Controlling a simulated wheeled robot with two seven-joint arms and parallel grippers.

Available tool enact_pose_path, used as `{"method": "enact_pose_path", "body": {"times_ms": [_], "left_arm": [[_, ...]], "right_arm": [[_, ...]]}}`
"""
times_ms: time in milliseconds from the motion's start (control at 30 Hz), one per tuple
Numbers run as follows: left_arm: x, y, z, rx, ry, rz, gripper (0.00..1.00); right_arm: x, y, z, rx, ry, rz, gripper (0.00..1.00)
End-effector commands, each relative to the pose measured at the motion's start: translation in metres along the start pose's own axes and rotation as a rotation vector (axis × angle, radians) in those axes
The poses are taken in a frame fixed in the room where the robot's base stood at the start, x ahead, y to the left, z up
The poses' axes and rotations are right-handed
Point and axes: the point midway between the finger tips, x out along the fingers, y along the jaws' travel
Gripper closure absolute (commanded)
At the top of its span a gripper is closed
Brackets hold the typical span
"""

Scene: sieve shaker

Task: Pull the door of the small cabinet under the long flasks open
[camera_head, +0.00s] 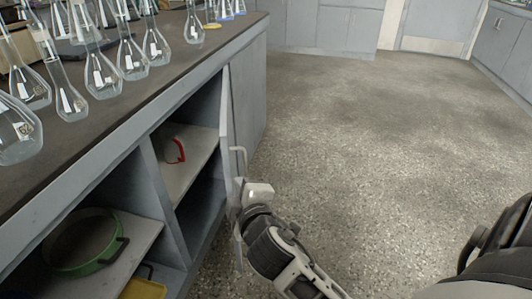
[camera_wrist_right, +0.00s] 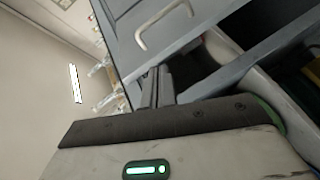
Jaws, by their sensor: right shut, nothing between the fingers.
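The grey cabinet door (camera_head: 226,108) under the counter with the long flasks (camera_head: 133,55) stands swung out from the cabinet front, seen nearly edge-on. Its bar handle (camera_head: 241,153) is on the side facing the open floor. The handle also shows in the right wrist view (camera_wrist_right: 166,24), beyond my fingers. My right gripper (camera_head: 240,188) is at the door's edge, below the handle, shut and empty. Its fingers show close together in the right wrist view (camera_wrist_right: 157,88), apart from the handle. I cannot tell whether they touch the door. My left gripper is not in view.
The open shelves hold a green-rimmed sieve (camera_head: 82,245), a red-handled item (camera_head: 177,150) and a yellow item (camera_head: 143,289). Several flasks stand near the edge of the dark countertop (camera_head: 85,140). The speckled floor (camera_head: 380,150) right of the door is clear.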

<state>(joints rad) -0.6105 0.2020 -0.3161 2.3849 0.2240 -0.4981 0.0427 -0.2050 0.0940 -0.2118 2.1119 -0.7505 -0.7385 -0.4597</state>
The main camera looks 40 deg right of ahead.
Motion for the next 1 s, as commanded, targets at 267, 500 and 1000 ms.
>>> {"method": "enact_pose_path", "body": {"times_ms": [267, 500, 1000], "left_arm": [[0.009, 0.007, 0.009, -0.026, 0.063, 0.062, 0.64], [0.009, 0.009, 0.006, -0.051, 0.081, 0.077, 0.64], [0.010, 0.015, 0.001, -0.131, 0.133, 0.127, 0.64]], "right_arm": [[0.033, 0.045, 0.013, -0.315, -0.153, 0.244, 1.00], [0.068, 0.056, 0.017, -0.322, -0.157, 0.249, 1.00], [0.127, 0.082, 0.052, -0.320, -0.156, 0.245, 1.00]]}}
